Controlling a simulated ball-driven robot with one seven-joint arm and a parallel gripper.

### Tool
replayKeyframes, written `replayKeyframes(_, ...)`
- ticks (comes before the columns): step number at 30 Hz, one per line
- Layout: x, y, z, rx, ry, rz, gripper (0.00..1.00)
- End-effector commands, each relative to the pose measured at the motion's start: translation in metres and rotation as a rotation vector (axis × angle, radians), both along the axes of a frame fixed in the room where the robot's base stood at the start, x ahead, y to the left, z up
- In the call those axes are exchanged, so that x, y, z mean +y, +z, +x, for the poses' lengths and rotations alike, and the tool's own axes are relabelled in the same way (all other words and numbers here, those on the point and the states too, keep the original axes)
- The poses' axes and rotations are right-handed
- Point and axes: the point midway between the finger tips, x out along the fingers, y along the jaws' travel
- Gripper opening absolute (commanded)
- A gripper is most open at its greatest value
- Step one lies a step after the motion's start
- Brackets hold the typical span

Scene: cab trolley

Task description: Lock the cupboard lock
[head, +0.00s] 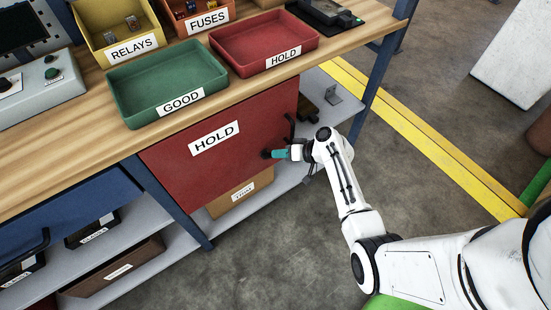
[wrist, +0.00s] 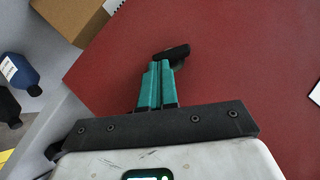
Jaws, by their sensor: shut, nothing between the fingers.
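The red cupboard (head: 185,165) marked HOLD hangs under the wooden bench; its red door (wrist: 245,60) fills much of the wrist view. A small dark lock knob (head: 266,154) is on the right part of the door, and it also shows in the wrist view (wrist: 174,51) just beyond my fingertips. My gripper (head: 277,154) has teal fingers, shut together and empty. The fingertips (wrist: 161,66) are at the knob and partly cover it. I cannot tell whether they touch it, nor which way the lock is turned. A dark handle (head: 290,128) is near the door's right edge.
A cardboard box (head: 240,192) sits on the lower shelf beneath the cupboard. A blue bench leg (head: 375,85) stands to the right. Green GOOD (head: 160,80) and red HOLD (head: 265,42) trays are on the bench top. The floor in front is clear.

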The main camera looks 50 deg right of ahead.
Motion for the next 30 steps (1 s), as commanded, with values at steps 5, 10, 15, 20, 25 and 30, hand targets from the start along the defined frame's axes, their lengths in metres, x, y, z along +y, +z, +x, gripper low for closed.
replayKeyframes(5,-0.003,-0.011,0.000,-0.037,-0.001,0.126,0.00)
replayKeyframes(10,-0.004,-0.015,0.000,-0.070,-0.002,0.242,0.00)
replayKeyframes(15,-0.004,-0.019,-0.001,-0.100,-0.001,0.351,0.00)
replayKeyframes(20,-0.004,-0.023,-0.001,-0.129,0.000,0.452,0.00)
replayKeyframes(25,-0.004,-0.026,-0.001,-0.157,-0.001,0.549,0.00)
replayKeyframes(30,-0.003,-0.028,0.000,-0.181,0.000,0.631,0.00)
